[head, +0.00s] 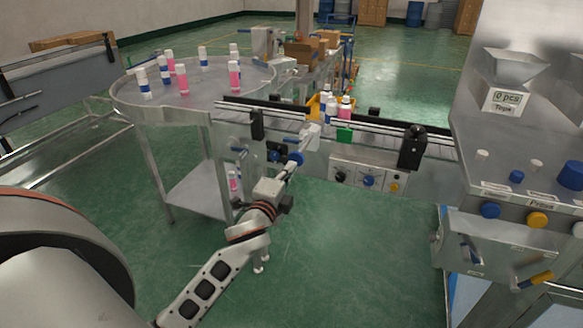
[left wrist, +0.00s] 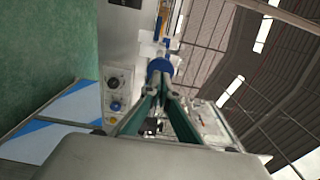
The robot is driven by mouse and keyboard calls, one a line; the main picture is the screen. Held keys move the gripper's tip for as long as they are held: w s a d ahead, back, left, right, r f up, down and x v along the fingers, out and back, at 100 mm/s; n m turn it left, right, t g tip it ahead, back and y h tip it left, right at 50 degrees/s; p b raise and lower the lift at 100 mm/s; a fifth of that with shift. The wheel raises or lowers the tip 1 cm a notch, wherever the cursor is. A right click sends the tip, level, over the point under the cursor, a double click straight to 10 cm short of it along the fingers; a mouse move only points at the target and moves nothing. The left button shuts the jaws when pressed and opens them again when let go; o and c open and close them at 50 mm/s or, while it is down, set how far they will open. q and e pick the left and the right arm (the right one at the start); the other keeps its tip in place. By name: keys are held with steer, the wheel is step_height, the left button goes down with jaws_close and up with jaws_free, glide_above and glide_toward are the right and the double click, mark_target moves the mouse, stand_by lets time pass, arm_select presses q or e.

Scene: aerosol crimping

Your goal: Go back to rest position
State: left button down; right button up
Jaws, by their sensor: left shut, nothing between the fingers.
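My left arm reaches from the bottom of the head view toward the front of the conveyor (head: 440,147). Its gripper (head: 292,166) is in front of the conveyor's side, close to a blue round part (head: 296,158). In the left wrist view the fingers of my left gripper (left wrist: 160,78) come together, shut and empty, and a blue round part (left wrist: 160,66) shows right at their tips. I cannot tell whether they touch it. My right gripper is not in view.
A round steel table (head: 125,100) with pink and white bottles (head: 182,78) stands left. A control panel (head: 368,180) with knobs hangs under the conveyor. A press station (head: 500,210) with caps stands right. Green floor (head: 340,270) is free in front.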

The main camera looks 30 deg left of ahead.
arm_select(q)
steer(key=shift+f, duration=0.1)
stand_by(0.5)
steer(key=s+d+f+n+g+h, duration=0.2)
steer(key=s+d+f, duration=0.4)
steer(key=s+f, duration=0.3)
steer(key=s+d+f+n+g+h, duration=0.2)
steer(key=s+d+f+n, duration=0.3)
steer(key=s+f, duration=0.3)
steer(key=s+d+f+n+g+h, duration=0.2)
steer(key=s+d+f+n, duration=0.2)
steer(key=f, duration=1)
steer(key=s+d, duration=0.3)
steer(key=s, duration=0.2)
steer(key=shift+s+d+g+h, duration=0.3)
steer(key=shift+g+h, duration=0.1)
